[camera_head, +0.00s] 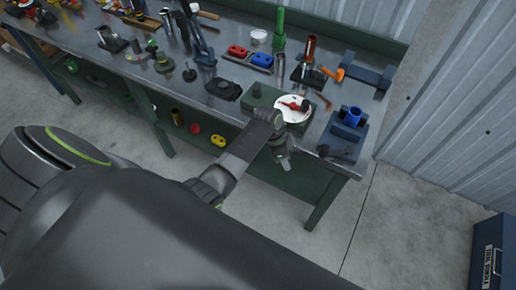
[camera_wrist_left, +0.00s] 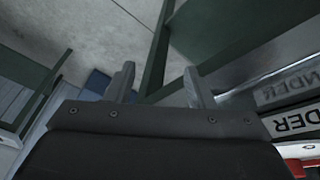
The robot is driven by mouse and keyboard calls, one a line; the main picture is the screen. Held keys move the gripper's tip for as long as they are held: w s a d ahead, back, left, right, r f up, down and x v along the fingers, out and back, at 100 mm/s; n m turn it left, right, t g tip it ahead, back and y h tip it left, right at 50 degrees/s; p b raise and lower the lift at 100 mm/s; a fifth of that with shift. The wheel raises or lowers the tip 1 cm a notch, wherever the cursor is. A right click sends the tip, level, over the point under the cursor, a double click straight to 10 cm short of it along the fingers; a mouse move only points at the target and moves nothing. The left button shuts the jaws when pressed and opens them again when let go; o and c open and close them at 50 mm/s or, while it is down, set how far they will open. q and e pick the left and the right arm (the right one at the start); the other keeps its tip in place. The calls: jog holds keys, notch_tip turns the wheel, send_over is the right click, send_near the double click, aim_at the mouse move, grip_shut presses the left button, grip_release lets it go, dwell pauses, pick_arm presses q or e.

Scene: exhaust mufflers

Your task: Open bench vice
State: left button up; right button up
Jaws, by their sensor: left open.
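A dark blue block-like fixture, which looks like the bench vice (camera_head: 340,136), sits at the front right corner of the bench. My right gripper is not in view.
The metal bench (camera_head: 222,45) carries several tools and parts. A white plate with a red item (camera_head: 292,107) lies just behind my left gripper. A green bench leg (camera_head: 324,203) stands below. Open concrete floor (camera_head: 410,215) lies at the right, with a blue box (camera_head: 490,255).

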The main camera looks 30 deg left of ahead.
pick_arm(q)
jog(key=s+a+f+n+b, duration=0.2)
jog(key=s+f, duration=0.2)
jog(key=f, duration=0.5)
jog(key=s+a+f+n+y+b, duration=0.1)
jog(key=s+a+f+n+b, duration=0.1)
jog(key=f, duration=0.7)
jog(key=shift+s+a+b, duration=0.45)
jog(key=shift+s+a, duration=0.1)
jog(key=shift+s, duration=0.55)
jog(key=shift+c, duration=0.3)
